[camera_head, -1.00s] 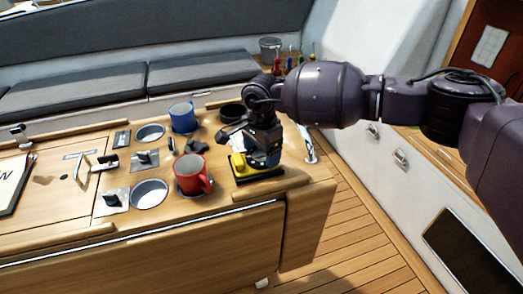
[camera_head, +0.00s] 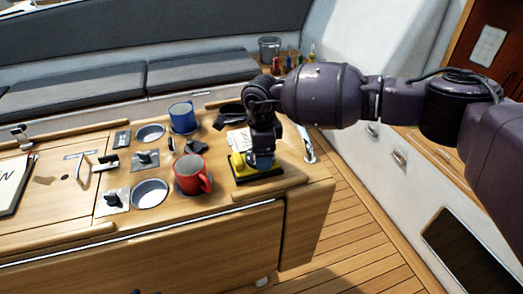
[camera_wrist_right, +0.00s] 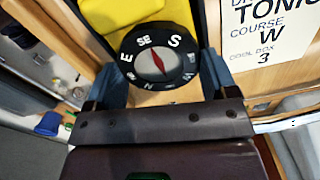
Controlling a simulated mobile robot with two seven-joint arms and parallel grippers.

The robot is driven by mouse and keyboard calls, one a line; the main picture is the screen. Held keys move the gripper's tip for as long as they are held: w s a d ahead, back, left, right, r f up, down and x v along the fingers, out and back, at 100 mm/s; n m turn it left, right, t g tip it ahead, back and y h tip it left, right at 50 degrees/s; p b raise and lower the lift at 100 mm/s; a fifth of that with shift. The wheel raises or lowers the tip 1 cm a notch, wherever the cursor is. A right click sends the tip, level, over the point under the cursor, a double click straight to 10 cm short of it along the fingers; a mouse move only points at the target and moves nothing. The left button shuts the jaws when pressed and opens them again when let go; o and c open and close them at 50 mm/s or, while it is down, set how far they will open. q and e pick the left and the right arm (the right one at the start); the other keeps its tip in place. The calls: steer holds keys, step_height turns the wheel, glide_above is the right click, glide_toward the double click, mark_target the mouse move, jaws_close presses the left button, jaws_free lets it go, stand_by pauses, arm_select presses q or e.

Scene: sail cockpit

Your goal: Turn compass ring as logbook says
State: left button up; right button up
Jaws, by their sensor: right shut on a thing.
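The compass has a yellow body (camera_head: 237,164) on a dark base at the right end of the cockpit table. Its round black ring (camera_wrist_right: 128,47) carries white letters, with SE and S toward the top and E at left. A red needle shows inside. My right gripper (camera_head: 260,160) is over the compass, and in the right wrist view its blue fingers (camera_wrist_right: 160,62) are shut on either side of the ring. A white page (camera_wrist_right: 268,30) beside it reads "COURSE W" and "COOL BOX 3". My left gripper is out of view.
A red mug (camera_head: 190,175) stands just left of the compass, and a blue mug (camera_head: 183,118) behind it. Cup holes and small fittings fill the table's middle. An open book (camera_head: 10,185) lies at far left. Several bottles (camera_head: 290,64) stand at the back.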

stand_by(0.3)
steer(key=o, duration=0.8)
steer(key=shift+o, duration=0.2)
step_height(320, 180, up, 11)
